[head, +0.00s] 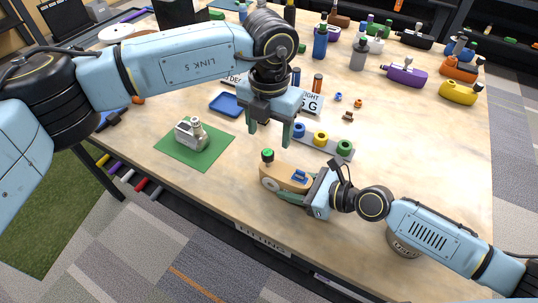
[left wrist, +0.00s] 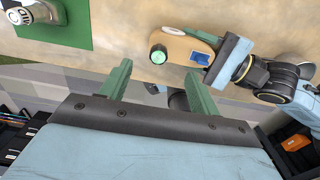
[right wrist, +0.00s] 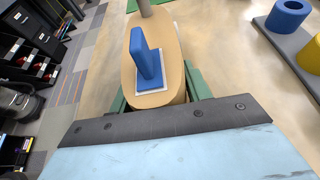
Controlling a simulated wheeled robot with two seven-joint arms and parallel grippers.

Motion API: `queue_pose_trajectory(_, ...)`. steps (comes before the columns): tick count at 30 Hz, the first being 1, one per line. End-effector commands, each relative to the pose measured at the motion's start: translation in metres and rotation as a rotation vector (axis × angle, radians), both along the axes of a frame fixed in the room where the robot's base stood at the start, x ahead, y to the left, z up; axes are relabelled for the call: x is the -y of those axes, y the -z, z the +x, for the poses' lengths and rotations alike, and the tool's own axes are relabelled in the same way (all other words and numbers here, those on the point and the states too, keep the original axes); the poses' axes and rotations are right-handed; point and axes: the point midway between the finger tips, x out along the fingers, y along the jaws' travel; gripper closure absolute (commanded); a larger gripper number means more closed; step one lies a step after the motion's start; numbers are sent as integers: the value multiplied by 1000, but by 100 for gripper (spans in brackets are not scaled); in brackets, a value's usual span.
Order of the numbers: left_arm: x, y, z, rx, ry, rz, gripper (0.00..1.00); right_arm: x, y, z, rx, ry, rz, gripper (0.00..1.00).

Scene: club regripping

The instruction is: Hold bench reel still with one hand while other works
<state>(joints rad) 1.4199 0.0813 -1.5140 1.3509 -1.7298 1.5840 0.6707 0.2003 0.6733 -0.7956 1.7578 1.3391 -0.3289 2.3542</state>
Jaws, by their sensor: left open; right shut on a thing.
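The bench reel, a tan rounded body (head: 277,175) with a green-topped knob and a small blue upright part, lies near the table's front edge. It also shows in the left wrist view (left wrist: 178,47) and the right wrist view (right wrist: 171,60). My right gripper (head: 300,192) is shut on the reel's near right end, with its green fingers along the sides. My left gripper (head: 268,139) is open and empty, fingers down, above and behind the reel and apart from it. In the left wrist view the reel shows beyond the open fingers (left wrist: 158,71).
A grey device (head: 191,134) stands on a green mat (head: 212,154) to the left. A grey rack (head: 334,153) with blue, yellow and green rings lies behind the reel. A blue tray (head: 226,104) and coloured bottles stand farther back. The table right of the rack is largely clear.

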Motion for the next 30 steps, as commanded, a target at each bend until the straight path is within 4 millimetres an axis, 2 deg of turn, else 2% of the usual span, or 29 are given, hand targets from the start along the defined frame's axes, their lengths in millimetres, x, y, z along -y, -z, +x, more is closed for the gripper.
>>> queue_pose_trajectory(9, 0, 49, -1, -3, 0, -1, 38, 2, 4, -1, -6, -1, -7, 81)
queue_pose_trajectory(15, 0, 72, 0, -3, -1, -3, 38, 2, 4, -2, -7, -1, -8, 81)
queue_pose_trajectory(21, 0, 83, 0, -1, 0, -3, 38, 2, 4, -2, -7, -1, -7, 81)
queue_pose_trajectory(30, 0, 85, 0, -1, 1, -4, 38, 2, 4, -2, -8, -1, -8, 81)
